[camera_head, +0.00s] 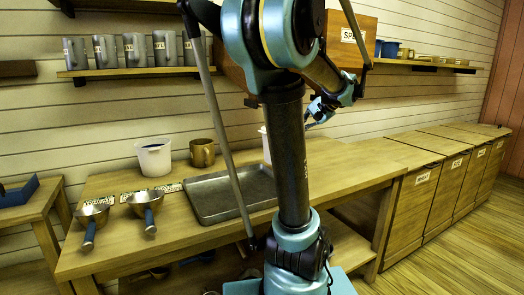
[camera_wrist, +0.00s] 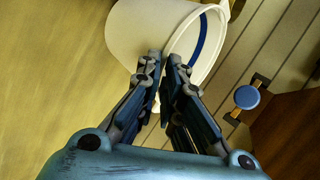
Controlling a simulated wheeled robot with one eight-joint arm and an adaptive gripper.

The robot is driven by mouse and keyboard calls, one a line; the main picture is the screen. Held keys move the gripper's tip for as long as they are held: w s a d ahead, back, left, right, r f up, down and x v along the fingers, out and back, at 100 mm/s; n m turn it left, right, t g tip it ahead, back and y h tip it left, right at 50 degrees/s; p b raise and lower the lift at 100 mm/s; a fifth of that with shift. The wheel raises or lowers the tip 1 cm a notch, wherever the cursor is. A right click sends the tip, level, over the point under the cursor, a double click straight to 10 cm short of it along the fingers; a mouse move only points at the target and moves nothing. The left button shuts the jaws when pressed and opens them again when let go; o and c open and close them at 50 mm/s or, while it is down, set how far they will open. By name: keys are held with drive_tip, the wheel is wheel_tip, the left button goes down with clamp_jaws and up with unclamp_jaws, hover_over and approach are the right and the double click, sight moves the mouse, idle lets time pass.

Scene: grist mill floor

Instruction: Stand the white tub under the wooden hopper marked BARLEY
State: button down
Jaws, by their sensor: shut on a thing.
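A white tub (camera_wrist: 140,30) with a blue band inside fills the top of the wrist view. My gripper (camera_wrist: 168,62) is shut on its rim. In the head view my arm hides most of this tub; a white sliver (camera_head: 266,146) shows left of the arm column. My gripper (camera_head: 318,112) is to its upper right. I cannot tell whether the tub touches the bench. A wooden hopper (camera_head: 364,24) on the wall carries a label starting "SPE", partly hidden. More wood (camera_head: 232,72) shows behind my arm. No BARLEY label is readable.
Another white tub (camera_head: 154,157), a brown mug (camera_head: 202,153), a metal tray (camera_head: 228,197) and two scoops (camera_head: 146,203) are on the bench (camera_head: 190,243). Metal jugs (camera_head: 135,48) line the left shelf. Labelled wooden bins (camera_head: 415,205) stand at right. The bench's right end is clear.

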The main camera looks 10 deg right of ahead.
drive_tip(key=w+a, duration=0.3)
drive_tip(key=w, duration=0.6)
drive_tip(key=w+a, duration=0.3)
drive_tip(key=w, duration=0.6)
wheel_tip(320, 180, down, 7)
drive_tip(key=c, duration=1.8)
unclamp_jaws()
drive_tip(key=shift+o, duration=0.2)
drive_tip(key=shift+s+d, duration=0.1)
drive_tip(key=v, duration=1.2)
